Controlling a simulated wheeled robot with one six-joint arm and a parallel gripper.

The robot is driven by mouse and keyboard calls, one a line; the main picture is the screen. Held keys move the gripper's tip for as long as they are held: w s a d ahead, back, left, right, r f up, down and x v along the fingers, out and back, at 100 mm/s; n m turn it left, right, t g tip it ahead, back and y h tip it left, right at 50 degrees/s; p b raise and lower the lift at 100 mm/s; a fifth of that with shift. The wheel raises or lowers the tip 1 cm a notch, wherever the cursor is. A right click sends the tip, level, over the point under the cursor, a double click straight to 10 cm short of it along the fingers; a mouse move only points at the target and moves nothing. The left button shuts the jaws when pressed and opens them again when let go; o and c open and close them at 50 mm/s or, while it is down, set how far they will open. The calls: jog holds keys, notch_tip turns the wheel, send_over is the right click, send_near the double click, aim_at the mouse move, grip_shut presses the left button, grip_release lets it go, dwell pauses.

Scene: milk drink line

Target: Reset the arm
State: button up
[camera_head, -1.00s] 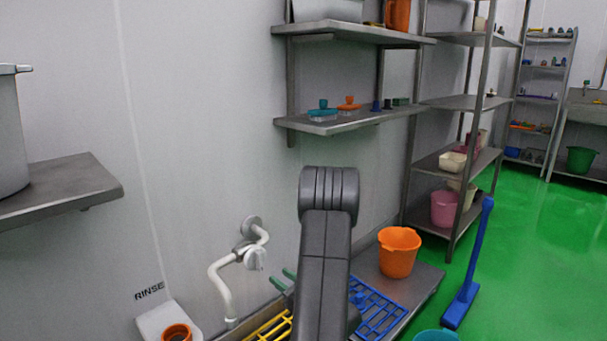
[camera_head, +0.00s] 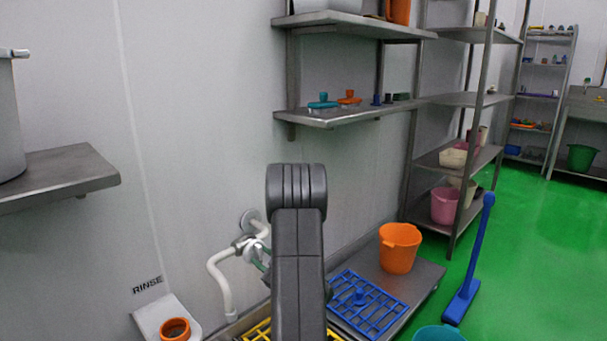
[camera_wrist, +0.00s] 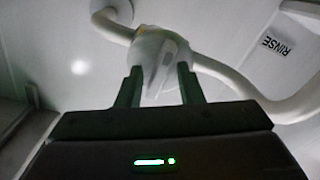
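In the head view my dark arm stands upright in the middle and hides most of my gripper. A small green part, likely a finger, shows beside the white wall pipe (camera_head: 221,283). The RINSE label (camera_head: 148,284) is on the wall to its left.
A blue rack (camera_head: 368,306) and an orange bucket (camera_head: 399,250) sit on a low metal bench. A yellow rack (camera_head: 258,331) is left of the blue one. Wall shelves (camera_head: 350,115) are above. A blue squeegee (camera_head: 468,285) stands on the green floor at right.

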jog(key=shift+n, duration=0.5)
jog(key=p+v, duration=0.2)
jog(key=v, duration=1.1)
jog(key=shift+s+d, duration=0.25)
